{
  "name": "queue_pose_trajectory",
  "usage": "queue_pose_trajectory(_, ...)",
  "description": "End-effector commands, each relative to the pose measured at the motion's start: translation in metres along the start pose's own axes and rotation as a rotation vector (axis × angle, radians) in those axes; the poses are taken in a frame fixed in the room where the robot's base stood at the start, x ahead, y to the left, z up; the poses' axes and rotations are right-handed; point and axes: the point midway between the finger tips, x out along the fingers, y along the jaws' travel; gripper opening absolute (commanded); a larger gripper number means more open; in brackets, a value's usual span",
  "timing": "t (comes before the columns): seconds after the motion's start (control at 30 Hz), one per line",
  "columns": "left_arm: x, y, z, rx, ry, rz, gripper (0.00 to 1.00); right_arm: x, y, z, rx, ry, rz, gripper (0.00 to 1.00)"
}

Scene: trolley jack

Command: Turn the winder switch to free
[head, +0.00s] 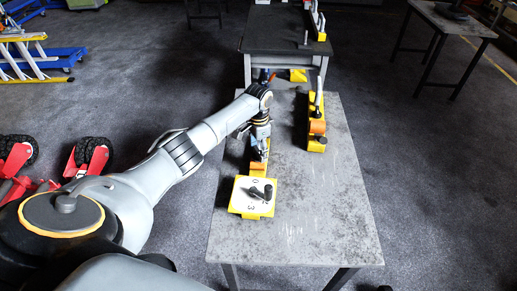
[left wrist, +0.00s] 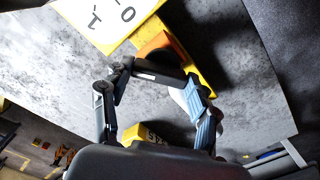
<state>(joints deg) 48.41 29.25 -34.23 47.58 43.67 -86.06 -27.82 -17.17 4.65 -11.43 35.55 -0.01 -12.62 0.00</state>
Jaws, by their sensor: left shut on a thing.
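A white panel (head: 239,196) with a yellow edge, a black handle (head: 262,191) and printed digits stands near the middle of the grey table. Its corner, with a 0 and a 1, shows at the top of the left wrist view (left wrist: 92,17). Just behind it is a yellow unit with an orange part (left wrist: 166,44). My left gripper (head: 262,150) is over this unit, behind the panel and apart from the black handle. My right gripper is not in view.
Another yellow unit (head: 316,143) with an orange part and upright rod stands to the right on the table (head: 300,220). A black-topped table (head: 268,28) stands behind. The table's front and right side are clear. Red wheeled equipment (head: 87,157) is on the floor at left.

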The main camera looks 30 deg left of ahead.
Motion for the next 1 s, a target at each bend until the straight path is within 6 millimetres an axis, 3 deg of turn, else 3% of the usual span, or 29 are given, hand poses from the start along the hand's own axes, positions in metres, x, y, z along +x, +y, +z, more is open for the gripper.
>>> queue_pose_trajectory(0.3, 0.0005, 0.0004, 0.0007, 0.257, -0.001, 0.001, 0.29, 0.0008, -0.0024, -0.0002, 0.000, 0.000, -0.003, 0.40)
queue_pose_trajectory(1.0, 0.0005, 0.0003, 0.0006, 0.258, -0.001, 0.000, 0.28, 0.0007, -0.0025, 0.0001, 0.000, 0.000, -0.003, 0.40)
